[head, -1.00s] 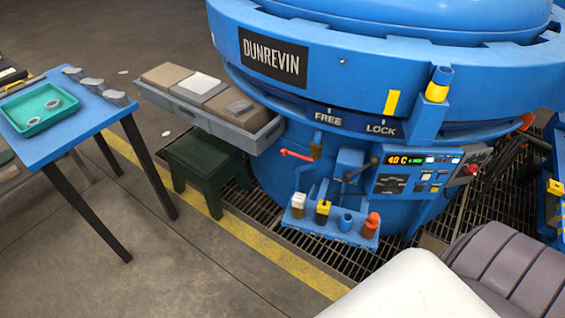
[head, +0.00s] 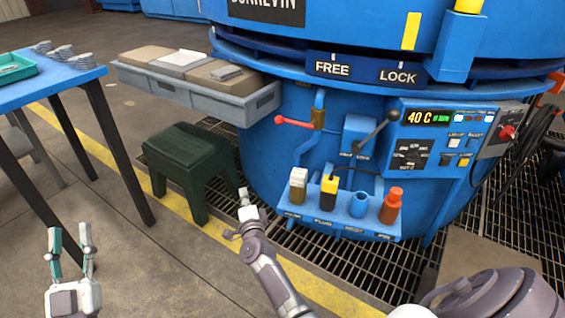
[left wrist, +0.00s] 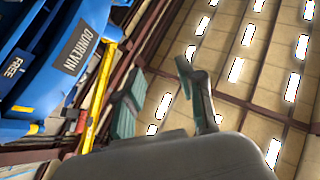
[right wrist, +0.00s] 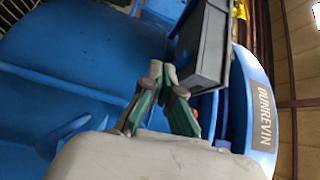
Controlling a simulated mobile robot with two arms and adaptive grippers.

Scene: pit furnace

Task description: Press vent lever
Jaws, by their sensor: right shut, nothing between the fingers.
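A lever with a red handle (head: 294,122) sticks out left from a brass valve on a blue pipe at the furnace front. A second lever with a black knob (head: 375,130) stands right of it; I cannot tell from any readable label which is the vent lever. My right gripper (head: 243,194) is shut and empty, lower and left of both levers, beside the green stool in the picture. Its closed fingers also show in the right wrist view (right wrist: 163,75). My left gripper (head: 70,245) is open and empty at the lower left, fingers up, far from the levers.
A shelf (head: 378,228) with several coloured items juts out below the levers. A control panel (head: 440,135) reading 40 C is at right. A green stool (head: 190,150), a grey tray (head: 245,110) and a blue table (head: 60,84) stand to the left. Floor between table and stool is clear.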

